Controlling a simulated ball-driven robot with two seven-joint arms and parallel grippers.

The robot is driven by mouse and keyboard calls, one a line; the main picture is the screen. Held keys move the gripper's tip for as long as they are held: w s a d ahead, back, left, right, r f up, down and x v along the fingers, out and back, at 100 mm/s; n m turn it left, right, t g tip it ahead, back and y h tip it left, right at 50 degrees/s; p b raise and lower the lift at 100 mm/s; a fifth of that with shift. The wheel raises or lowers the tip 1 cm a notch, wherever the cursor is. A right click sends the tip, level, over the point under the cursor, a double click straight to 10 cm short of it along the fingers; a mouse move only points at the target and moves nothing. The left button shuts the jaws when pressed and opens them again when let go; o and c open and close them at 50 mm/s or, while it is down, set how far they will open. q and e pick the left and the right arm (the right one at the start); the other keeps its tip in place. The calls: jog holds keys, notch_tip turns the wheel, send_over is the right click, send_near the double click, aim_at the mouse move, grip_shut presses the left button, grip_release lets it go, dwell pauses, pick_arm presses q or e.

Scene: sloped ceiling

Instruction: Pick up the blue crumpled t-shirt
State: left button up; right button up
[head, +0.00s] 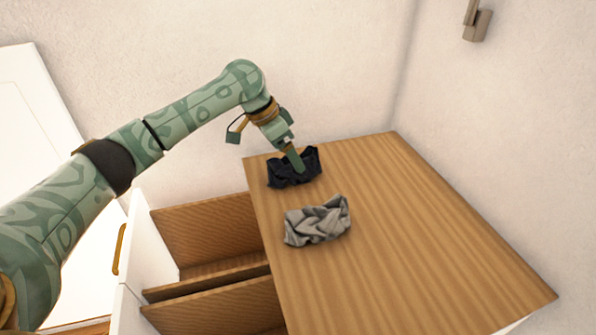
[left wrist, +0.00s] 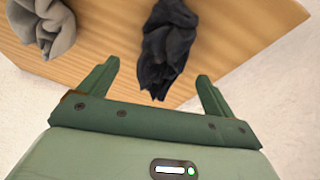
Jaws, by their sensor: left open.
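A dark navy, nearly black crumpled t-shirt (head: 294,169) lies on the wooden dresser top near its back left edge. It also shows in the left wrist view (left wrist: 166,48), ahead of and between my fingers. My left gripper (head: 296,160) is over this t-shirt, pointing down. In the left wrist view my left gripper (left wrist: 158,82) has its two green fingers wide apart with nothing held. Whether the fingers touch the cloth, I cannot tell. My right gripper is in neither view.
A grey crumpled cloth (head: 318,221) lies nearer on the same wooden top (head: 420,240). Open drawers (head: 205,240) stand at the left of the dresser. A wall is close behind, with a bracket (head: 478,24) at upper right. The right part of the top is clear.

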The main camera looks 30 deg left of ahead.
pick_arm(q)
jog(key=b+x, duration=0.2)
jog(key=x, duration=0.2)
jog(key=shift+w+f, duration=0.2)
jog(key=shift+f, duration=0.1)
jog(key=shift+r, duration=0.3)
jog(key=c, duration=1.1)
jog(key=shift+c, duration=0.2)
